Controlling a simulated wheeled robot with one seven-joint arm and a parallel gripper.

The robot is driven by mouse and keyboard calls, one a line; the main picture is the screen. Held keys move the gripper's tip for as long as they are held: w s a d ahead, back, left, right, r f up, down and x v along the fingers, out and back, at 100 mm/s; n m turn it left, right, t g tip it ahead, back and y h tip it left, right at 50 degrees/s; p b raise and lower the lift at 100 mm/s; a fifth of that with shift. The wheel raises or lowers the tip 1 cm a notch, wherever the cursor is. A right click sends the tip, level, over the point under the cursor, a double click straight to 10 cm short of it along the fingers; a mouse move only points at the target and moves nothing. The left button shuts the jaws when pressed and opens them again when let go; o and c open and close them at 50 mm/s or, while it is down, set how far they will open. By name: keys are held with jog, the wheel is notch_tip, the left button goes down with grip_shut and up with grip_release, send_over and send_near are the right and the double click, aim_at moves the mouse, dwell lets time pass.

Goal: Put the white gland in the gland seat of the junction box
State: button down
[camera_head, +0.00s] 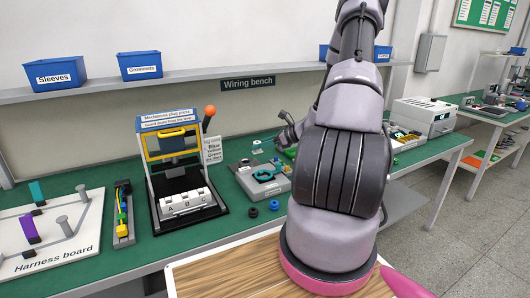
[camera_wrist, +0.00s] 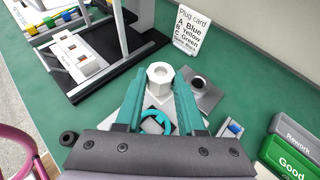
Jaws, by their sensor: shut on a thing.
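The white gland (camera_wrist: 160,73), a hexagonal piece with a round opening, sits between the teal fingertips of my gripper (camera_wrist: 160,77) in the wrist view. My gripper is shut on it. Just right of it, a grey square plate with a dark round hole (camera_wrist: 209,99) lies lower down; I cannot tell if this is the gland seat. A grey box with a teal ring (camera_head: 277,187) stands on the bench in the head view. The ring (camera_wrist: 143,119) shows between my fingers in the wrist view.
A plug press (camera_head: 170,150) with a lever stands left of the box, with a plug card beside it. Dark rings (camera_head: 253,212) lie at the bench front. A harness board (camera_head: 60,235) is far left.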

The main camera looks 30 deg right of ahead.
jog(key=shift+n+g+y, duration=0.3)
jog(key=shift+n, duration=0.1)
jog(key=shift+s+d+f, duration=0.25)
jog(key=shift+s+f, duration=0.1)
jog(key=shift+f, duration=1)
jog(key=shift+s+d+f, duration=0.3)
jog(key=shift+f, duration=1.05)
jog(key=shift+s+d+f, duration=0.25)
jog(key=shift+s+f, duration=0.1)
jog(key=shift+f, duration=1)
jog(key=shift+f, duration=1.25)
jog(key=shift+c, duration=2.2)
grip_release()
jog(key=shift+s+d, duration=0.1)
jog(key=v, duration=1)
jog(key=shift+s+d+r, duration=0.15)
jog(key=shift+s+r, duration=0.05)
